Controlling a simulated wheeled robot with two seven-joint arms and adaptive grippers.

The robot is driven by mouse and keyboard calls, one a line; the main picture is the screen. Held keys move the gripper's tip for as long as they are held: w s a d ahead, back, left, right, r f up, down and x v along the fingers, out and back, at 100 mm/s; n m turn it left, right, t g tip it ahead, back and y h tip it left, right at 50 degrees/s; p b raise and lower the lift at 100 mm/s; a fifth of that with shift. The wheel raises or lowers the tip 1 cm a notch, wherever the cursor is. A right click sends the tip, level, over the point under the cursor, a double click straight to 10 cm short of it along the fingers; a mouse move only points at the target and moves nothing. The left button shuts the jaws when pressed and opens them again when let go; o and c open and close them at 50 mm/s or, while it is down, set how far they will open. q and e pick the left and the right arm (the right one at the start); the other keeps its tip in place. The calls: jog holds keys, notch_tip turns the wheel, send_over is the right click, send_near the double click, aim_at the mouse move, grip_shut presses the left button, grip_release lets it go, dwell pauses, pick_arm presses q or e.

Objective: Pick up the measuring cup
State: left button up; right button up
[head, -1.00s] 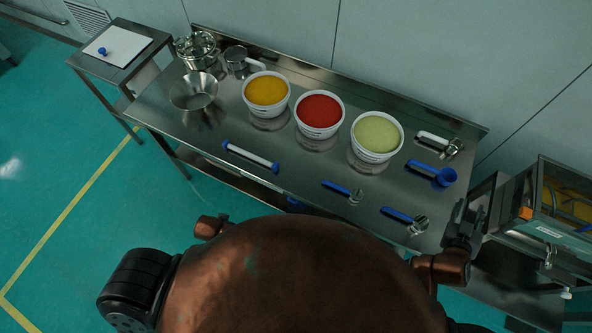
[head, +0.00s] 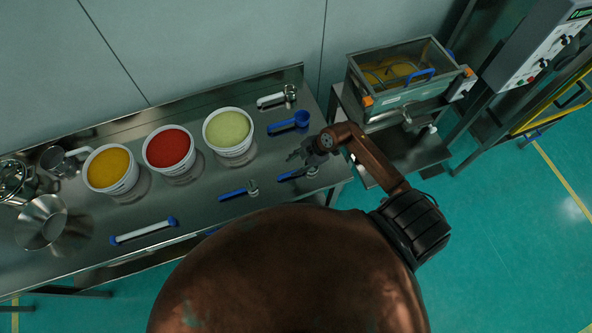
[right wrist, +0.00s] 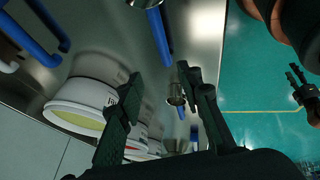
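Several items could be the measuring cup, and I cannot tell which. Two small metal cups with blue handles lie near the table's front edge, the left cup (head: 252,188) and the right cup (head: 312,171). A blue scoop (head: 300,119) lies behind them, and a metal cup with a white handle (head: 270,100) lies further back. My right gripper (head: 303,153) is over the table's right end, between the blue scoop and the right cup. It is open and empty in the right wrist view (right wrist: 158,80). My left gripper (right wrist: 294,71) shows only there, small, its fingers apart.
White tubs of yellow (head: 110,168), red (head: 168,148) and green (head: 229,128) material stand mid-table. A metal bowl (head: 41,222), a metal jug (head: 56,160) and a white-and-blue rod (head: 144,232) are further left.

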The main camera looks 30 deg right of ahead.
aim_at(289, 173)
jog(key=shift+g+h, duration=0.3)
jog(key=x, duration=0.5)
jog(key=d+p+x, duration=0.1)
jog(key=x, duration=0.2)
jog(key=shift+s+d+f, duration=0.1)
jog(key=shift+s+f, duration=0.2)
jog(key=shift+s, duration=0.1)
grip_shut()
